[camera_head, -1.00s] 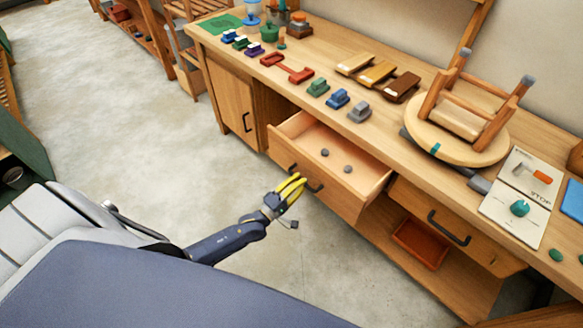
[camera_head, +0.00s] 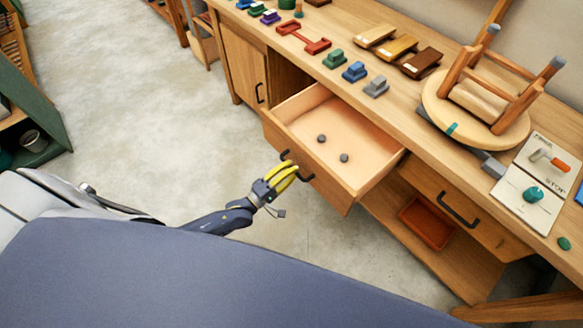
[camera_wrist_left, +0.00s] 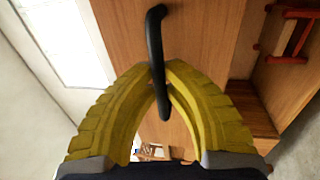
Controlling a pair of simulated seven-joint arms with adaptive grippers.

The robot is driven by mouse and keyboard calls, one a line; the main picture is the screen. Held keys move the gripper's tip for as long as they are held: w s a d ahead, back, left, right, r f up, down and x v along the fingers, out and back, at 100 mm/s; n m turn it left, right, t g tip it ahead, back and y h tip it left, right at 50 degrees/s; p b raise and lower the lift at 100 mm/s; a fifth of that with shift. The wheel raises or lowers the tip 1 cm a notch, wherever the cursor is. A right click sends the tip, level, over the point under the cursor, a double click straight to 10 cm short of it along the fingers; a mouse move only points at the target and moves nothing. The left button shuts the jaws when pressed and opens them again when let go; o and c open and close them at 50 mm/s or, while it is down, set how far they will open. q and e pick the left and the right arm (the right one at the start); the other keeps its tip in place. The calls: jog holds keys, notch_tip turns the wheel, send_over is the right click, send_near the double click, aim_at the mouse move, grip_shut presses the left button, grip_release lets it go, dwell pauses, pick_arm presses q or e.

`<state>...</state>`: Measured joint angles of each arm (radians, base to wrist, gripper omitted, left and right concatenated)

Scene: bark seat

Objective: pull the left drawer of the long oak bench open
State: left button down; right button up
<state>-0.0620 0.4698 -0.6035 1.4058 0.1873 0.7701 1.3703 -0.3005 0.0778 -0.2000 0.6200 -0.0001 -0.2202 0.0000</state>
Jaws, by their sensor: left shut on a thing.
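The long oak bench (camera_head: 262,35) runs diagonally across the head view. Its left drawer (camera_head: 310,171) stands pulled out, with its inside showing and two small dark round pieces (camera_head: 322,138) on its floor. My left gripper (camera_head: 287,171) is at the drawer front, its yellow fingers shut on the black bar handle (camera_head: 308,178). In the left wrist view the handle (camera_wrist_left: 156,50) passes between the yellow fingertips (camera_wrist_left: 158,85), with the wooden drawer front behind it. My right gripper is not in view.
The right drawer (camera_head: 460,208) is closed or nearly so, above a shelf with a red tray (camera_head: 428,224). An upturned stool (camera_head: 475,110), sanding blocks (camera_head: 355,72) and wood samples (camera_head: 398,48) sit on the bench top. The floor (camera_head: 150,110) left of the drawer is clear.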

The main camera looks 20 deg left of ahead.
pick_arm(q)
jog(key=c, duration=1.5)
grip_release()
jog(key=shift+o, duration=0.2)
jog(key=shift+s+a, duration=0.1)
jog(key=v, duration=1.1)
jog(key=shift+s+a+f, duration=0.2)
jog(key=shift+s+a, duration=0.05)
jog(key=shift+s, duration=0.05)
